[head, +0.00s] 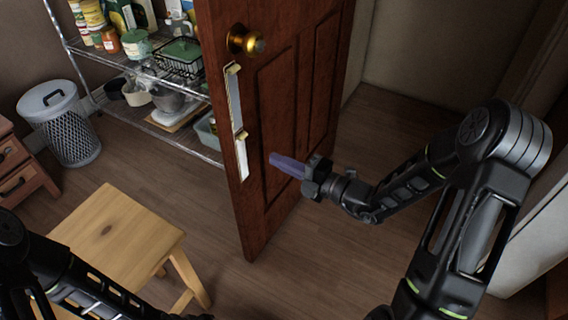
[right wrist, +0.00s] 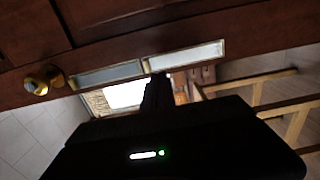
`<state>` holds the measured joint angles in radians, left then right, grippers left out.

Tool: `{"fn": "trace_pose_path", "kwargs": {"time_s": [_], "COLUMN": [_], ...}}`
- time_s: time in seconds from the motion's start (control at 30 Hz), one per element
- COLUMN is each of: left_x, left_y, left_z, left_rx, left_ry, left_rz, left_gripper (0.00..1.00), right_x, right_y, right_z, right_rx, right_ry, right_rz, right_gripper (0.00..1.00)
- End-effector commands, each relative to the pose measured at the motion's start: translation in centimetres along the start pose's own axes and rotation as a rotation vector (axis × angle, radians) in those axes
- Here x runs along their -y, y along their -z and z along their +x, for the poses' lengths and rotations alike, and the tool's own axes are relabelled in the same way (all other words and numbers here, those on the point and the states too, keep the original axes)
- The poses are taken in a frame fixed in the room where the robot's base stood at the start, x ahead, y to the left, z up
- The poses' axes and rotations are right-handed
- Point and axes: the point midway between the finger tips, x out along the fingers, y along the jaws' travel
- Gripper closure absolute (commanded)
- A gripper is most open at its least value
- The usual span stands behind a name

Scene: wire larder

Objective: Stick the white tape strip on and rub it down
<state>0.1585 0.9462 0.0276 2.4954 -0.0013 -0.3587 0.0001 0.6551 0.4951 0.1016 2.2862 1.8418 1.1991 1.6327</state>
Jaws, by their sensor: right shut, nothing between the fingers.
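The white tape strip (head: 235,98) lies along the narrow edge of the brown door (head: 290,110), below the brass knob. It shows as two pale lengths in line, with yellowish bits at the top and at the middle. In the right wrist view the two lengths (right wrist: 185,56) have brass-coloured borders. My right gripper (head: 272,158) is shut and empty, its purplish fingers pointing left, just right of the strip's lower length. In the right wrist view its dark fingertips (right wrist: 158,78) overlap the strip near the middle; I cannot tell whether they touch. My left gripper is out of view.
A brass knob (head: 246,41) sticks out above the strip. A wire shelf (head: 150,125) with pots and jars stands behind the door. A wooden stool (head: 118,232) and a mesh bin (head: 67,130) stand at left. Floor right of the door is clear.

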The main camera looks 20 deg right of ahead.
Motion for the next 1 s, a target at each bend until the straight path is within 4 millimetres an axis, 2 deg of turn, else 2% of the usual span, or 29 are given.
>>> {"fn": "trace_pose_path", "kwargs": {"time_s": [0.4, 1.0], "left_x": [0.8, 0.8], "left_y": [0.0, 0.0], "left_z": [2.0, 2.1], "left_rx": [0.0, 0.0], "left_ry": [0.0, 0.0], "left_rz": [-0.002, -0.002], "left_gripper": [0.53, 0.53], "right_x": [0.2, 0.0], "right_y": [0.1, 0.1], "right_z": [4.4, 5.1], "right_rx": [-0.003, -0.002], "right_ry": [-0.001, 0.0], "right_rz": [-0.003, -0.001], "right_gripper": [1.0, 1.0]}}
